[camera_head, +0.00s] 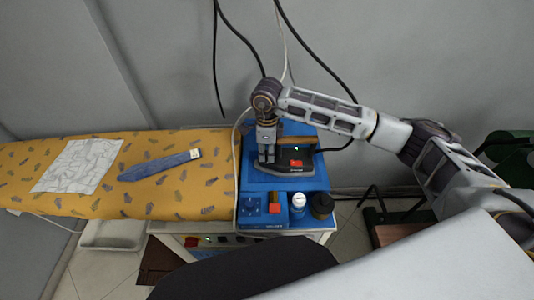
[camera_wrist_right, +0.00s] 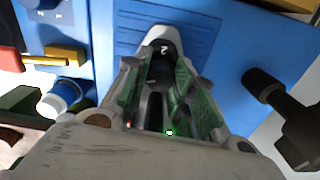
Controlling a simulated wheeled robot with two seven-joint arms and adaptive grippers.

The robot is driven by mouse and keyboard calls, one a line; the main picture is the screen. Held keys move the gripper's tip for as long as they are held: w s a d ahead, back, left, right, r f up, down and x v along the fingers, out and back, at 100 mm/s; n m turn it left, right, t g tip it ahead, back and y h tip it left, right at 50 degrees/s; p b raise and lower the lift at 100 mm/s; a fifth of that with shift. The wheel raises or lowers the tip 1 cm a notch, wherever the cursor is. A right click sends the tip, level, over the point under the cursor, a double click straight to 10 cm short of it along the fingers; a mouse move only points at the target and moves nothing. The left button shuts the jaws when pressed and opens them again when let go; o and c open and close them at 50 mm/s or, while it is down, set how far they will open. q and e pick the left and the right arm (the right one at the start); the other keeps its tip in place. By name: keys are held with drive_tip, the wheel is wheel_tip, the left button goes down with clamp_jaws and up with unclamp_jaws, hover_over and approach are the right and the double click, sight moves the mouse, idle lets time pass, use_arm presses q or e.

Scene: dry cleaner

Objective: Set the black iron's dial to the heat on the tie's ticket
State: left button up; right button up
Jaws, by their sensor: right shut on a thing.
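The black iron (camera_head: 296,165) rests on the blue station (camera_head: 249,172), its small green light lit and a red patch on its side. My right gripper (camera_head: 267,157) reaches down from above at the iron's left end. In the right wrist view its fingers (camera_wrist_right: 168,75) are closed about a dark, light-rimmed part marked "2" (camera_wrist_right: 163,49), which looks like the iron's dial. The fingers hide much of it. The blue tie (camera_head: 158,166) lies on the ironing board, with a small white ticket (camera_head: 195,153) at its upper right end; its writing is too small to read. My left gripper is not in view.
A white patterned cloth (camera_head: 78,165) lies on the yellow ironing board (camera_head: 130,203). A blue control box (camera_head: 251,207), a white bottle (camera_head: 298,208) and a dark bottle (camera_head: 322,206) stand along the station's front. Black cables hang behind the iron.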

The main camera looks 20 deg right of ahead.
drive_tip(key=shift+m, duration=0.4)
drive_tip(key=o, duration=1.1)
drive_tip(key=shift+r, duration=0.85)
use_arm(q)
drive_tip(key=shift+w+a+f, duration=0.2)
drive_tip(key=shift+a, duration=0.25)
use_arm(e)
wheel_tip(320, 180, up, 10)
drive_tip(key=shift+r, duration=0.15)
drive_tip(key=shift+c, duration=0.2)
